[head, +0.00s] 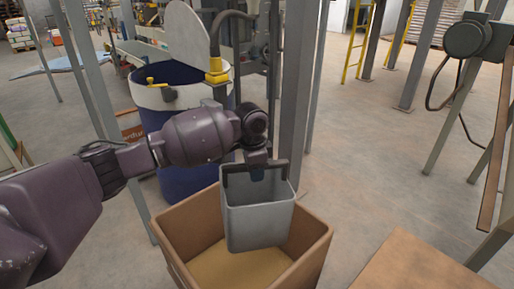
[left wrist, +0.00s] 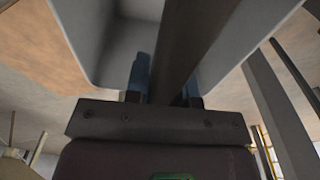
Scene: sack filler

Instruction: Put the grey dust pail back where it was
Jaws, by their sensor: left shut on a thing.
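The grey dust pail (head: 258,220) hangs upright in the head view, over or partly inside an open brown box (head: 191,228). I cannot tell whether its base touches the box floor. My left gripper (head: 257,176) is at the top of the pail, shut on its dark handle bar. In the left wrist view the bar (left wrist: 186,50) runs between the two blue fingertips (left wrist: 163,80), with the pail's grey wall (left wrist: 112,40) beside it. My right gripper is not in view.
A blue drum (head: 190,180) with a white rim stands close behind my left arm. Grey metal posts (head: 297,95) rise behind the box. A brown flat surface (head: 420,265) lies at the lower right. Open concrete floor (head: 370,150) shows to the right.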

